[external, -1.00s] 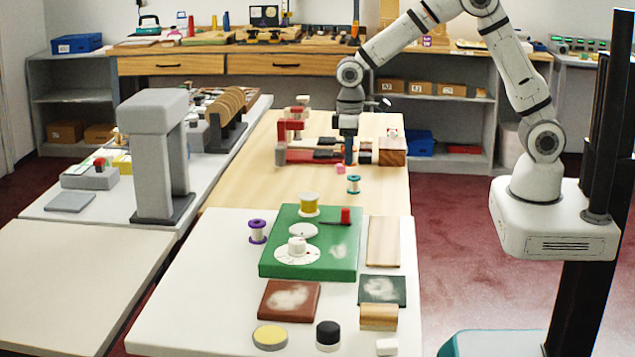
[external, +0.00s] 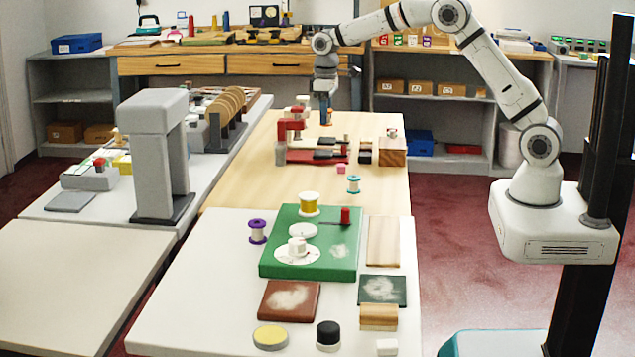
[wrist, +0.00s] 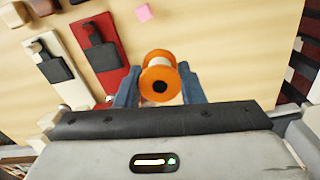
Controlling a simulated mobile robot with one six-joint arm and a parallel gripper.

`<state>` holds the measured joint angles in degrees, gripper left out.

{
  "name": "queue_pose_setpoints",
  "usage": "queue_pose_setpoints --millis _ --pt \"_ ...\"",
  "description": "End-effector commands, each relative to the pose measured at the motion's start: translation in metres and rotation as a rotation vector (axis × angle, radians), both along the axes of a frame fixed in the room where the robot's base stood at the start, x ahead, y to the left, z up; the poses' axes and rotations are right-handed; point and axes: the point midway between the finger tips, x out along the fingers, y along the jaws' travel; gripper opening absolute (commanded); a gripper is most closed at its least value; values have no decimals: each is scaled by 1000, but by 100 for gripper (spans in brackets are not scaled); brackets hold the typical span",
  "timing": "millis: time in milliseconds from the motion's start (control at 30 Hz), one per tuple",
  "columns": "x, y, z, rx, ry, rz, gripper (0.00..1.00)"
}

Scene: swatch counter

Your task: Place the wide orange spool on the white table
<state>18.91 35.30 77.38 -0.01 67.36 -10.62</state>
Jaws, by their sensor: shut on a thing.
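The orange spool (wrist: 161,80), with a pale winding and a dark centre hole, sits between the two blue fingers of my gripper (wrist: 160,90) in the wrist view. My gripper (external: 325,98) is shut on it and holds it over the far part of the wooden table. In the external view only a small orange patch of the spool (external: 327,117) shows below the fingers. The white table (external: 195,290) stands nearest the external camera, with a bare strip along its left side.
On the white table are a green board (external: 310,262), a purple spool (external: 257,231), a brown pad (external: 290,300) and a yellow disc (external: 270,337). A red clamp frame (external: 290,140) and teal spool (external: 353,184) are on the wooden table.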

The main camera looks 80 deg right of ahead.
Motion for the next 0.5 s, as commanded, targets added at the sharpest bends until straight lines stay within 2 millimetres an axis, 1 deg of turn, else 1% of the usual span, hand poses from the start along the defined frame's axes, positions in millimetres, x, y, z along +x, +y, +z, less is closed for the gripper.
queue_pose_setpoints --millis 33,100,300,467,500 --pt "1 -11 -2 0 0 -8 10" --pt "2 -23 -2 0 -1 -15 10" --pt "2 -20 -34 1 3 -12 10" --pt "2 -20 -54 1 3 -12 10" --pt "2 -20 -60 2 4 -12 10"
